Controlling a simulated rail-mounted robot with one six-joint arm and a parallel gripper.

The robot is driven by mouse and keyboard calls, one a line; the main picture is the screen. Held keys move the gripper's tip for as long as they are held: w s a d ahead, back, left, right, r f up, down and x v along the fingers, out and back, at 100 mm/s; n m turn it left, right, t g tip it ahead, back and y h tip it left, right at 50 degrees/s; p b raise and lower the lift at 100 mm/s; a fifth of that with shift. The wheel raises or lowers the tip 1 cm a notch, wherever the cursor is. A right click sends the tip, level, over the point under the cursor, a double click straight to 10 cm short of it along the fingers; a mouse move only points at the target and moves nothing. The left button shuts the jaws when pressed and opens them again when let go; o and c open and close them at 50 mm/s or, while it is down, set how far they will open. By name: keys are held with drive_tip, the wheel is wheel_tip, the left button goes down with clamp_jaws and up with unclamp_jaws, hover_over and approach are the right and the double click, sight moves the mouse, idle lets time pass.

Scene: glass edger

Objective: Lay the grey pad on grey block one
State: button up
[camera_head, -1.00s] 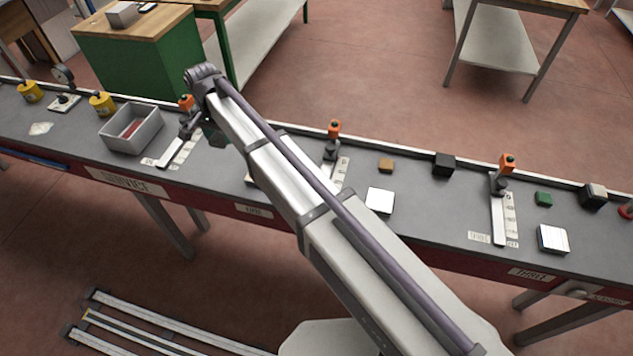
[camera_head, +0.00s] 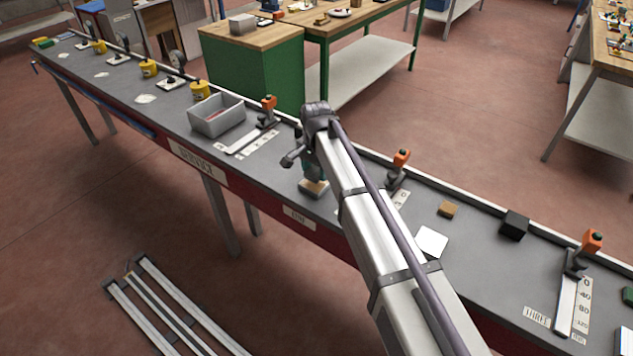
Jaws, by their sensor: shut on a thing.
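I take this block for grey block one. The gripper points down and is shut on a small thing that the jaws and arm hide. I cannot make out its colour or whether it touches the block. No grey pad shows clearly anywhere on the bench.
A clamp with an orange top (camera_head: 401,160) stands to the right, near a brown block (camera_head: 447,209), a black block (camera_head: 515,225) and a white-topped block (camera_head: 431,242). A green cabinet (camera_head: 252,68) is behind.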

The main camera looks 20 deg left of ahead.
sight(316, 170)
wheel_tip(316, 170, down, 2)
drive_tip(key=shift+f+b, duration=0.25)
drive_tip(key=shift+b, duration=0.15)
drive_tip(key=shift+r+p, duration=0.3)
drive_tip(key=shift+f, duration=0.25)
drive_tip(key=o, duration=0.9)
drive_tip(key=shift+r, duration=0.1)
wheel_tip(316, 170, up, 12)
drive_tip(key=p, duration=1.2)
drive_tip(key=shift+r, duration=0.15)
